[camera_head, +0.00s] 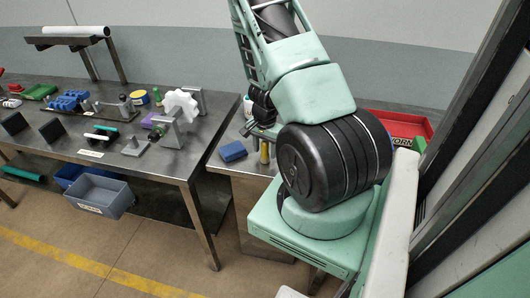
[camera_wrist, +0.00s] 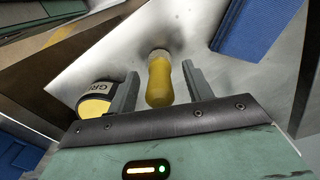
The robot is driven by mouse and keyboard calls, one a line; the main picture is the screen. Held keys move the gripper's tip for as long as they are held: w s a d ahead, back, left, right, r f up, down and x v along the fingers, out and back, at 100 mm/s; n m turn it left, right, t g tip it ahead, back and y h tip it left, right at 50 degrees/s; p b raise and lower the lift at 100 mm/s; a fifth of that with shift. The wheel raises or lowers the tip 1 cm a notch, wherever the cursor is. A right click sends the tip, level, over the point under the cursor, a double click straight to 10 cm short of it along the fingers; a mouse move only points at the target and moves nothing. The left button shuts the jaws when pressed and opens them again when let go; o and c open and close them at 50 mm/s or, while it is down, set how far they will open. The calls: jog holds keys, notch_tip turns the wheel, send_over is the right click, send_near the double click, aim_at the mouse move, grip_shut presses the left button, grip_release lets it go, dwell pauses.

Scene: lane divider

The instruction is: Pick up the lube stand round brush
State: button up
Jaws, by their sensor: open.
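A yellow-handled piece, which looks like the round brush (camera_wrist: 159,80), lies between the two open fingers of my gripper (camera_wrist: 158,88) in the wrist view. Its far end is pale grey and blurred against the metal top. A gap shows on each side of the handle, wider at its right. In the head view a small yellow upright thing, likely the same brush (camera_head: 265,152), stands on the steel table just below my gripper (camera_head: 256,132). The fingertips are too small there to make out. Bristles are not clearly visible.
A round yellow-topped tin marked "GR" (camera_wrist: 95,105) sits close by my left finger. A blue block (camera_head: 233,151) lies left of the brush. A red tray (camera_head: 402,124) is behind my arm. A cluttered steel workbench (camera_head: 175,165) stands at the left.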

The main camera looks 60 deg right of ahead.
jog(key=shift+c, duration=0.3)
jog(key=c, duration=1)
notch_tip(320, 180, up, 10)
jog(key=shift+r, duration=0.1)
